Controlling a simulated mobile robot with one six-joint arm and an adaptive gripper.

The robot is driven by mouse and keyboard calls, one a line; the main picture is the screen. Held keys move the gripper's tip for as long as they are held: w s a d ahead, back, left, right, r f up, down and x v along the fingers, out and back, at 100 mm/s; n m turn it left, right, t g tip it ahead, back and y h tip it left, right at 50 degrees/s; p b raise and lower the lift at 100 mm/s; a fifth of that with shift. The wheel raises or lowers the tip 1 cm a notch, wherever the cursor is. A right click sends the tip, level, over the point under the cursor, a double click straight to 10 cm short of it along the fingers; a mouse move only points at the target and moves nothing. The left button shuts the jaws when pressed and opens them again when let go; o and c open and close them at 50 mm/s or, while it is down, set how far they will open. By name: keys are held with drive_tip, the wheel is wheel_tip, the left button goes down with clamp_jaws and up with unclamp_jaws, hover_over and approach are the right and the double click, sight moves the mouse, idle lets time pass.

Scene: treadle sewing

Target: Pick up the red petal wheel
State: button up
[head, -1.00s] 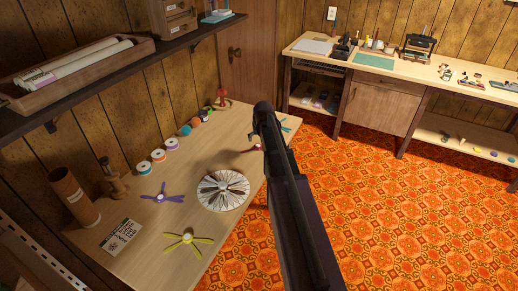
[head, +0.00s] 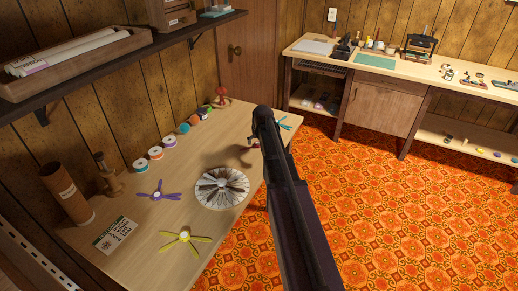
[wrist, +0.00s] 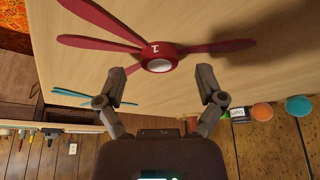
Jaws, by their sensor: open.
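The red petal wheel (wrist: 160,57) lies on the light wooden table in the wrist view. Its round hub has a pale centre and a white mark, with long dark red petals spreading left and right. My gripper (wrist: 166,88) is open and empty. Its two fingertips are spread to either side of the hub's line, with the hub just beyond them and apart from both. In the head view my arm hides most of the wheel and the gripper.
A round pleated white-and-grey disc (head: 222,188), a purple petal wheel (head: 157,195) and a yellow petal wheel (head: 185,238) lie on the table (head: 150,225). A teal wheel (wrist: 75,95) lies left of the gripper. Spools (head: 155,153) line the wall side.

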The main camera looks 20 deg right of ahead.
drive_tip(key=shift+w+f, duration=0.1)
drive_tip(key=shift+f, duration=0.1)
idle(0.5)
drive_tip(key=c, duration=0.9)
